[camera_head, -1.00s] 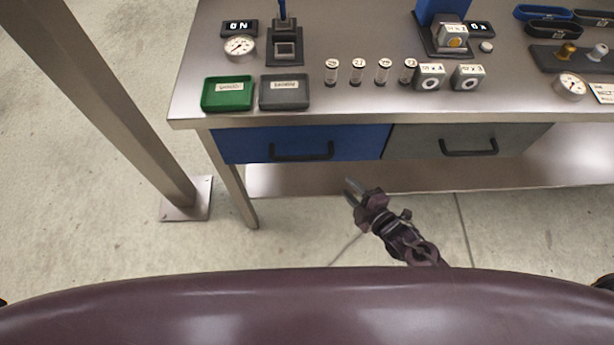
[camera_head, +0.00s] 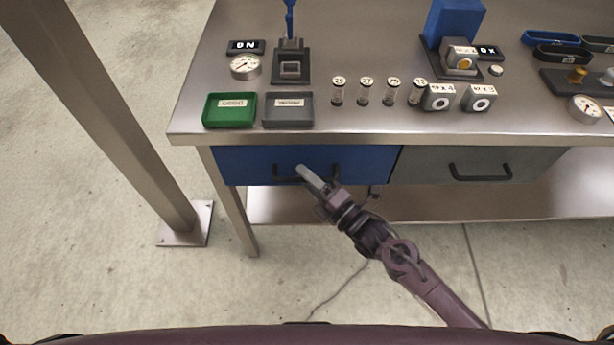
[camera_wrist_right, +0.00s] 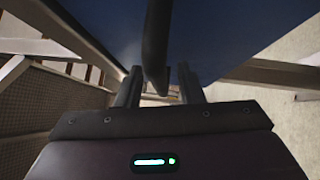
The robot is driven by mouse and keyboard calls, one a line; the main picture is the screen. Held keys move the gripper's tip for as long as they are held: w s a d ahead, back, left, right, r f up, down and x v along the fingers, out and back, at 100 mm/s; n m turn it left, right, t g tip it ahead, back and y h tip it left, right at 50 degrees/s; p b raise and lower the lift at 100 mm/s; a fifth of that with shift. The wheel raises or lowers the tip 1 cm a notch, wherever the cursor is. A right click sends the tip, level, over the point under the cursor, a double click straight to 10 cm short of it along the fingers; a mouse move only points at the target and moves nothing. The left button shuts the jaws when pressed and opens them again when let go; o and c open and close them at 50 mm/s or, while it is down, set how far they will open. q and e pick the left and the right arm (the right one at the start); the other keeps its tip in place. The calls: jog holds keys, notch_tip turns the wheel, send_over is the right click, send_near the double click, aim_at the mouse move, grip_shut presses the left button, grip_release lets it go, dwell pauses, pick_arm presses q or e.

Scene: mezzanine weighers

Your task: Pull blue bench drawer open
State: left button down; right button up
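The blue drawer (camera_head: 240,165) sits under the left part of the bench top, and its front looks flush with the grey drawer beside it. Its black bar handle (camera_head: 285,179) is partly hidden by my right gripper (camera_head: 309,176). In the right wrist view the dark handle (camera_wrist_right: 156,45) shows between the two fingers of the right gripper (camera_wrist_right: 160,85). The fingers are apart, with a gap visible beside the handle, so the gripper is open around it. The blue drawer front (camera_wrist_right: 215,35) fills the upper part of that view. My left gripper is not in view.
The grey drawer (camera_head: 425,165) with a black handle is to the right. The bench top (camera_head: 330,120) carries green and grey trays, gauges, vials and weighing stands. A steel post (camera_head: 120,120) stands at the left. The floor in front of the bench is clear.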

grip_shut()
dwell(0.3)
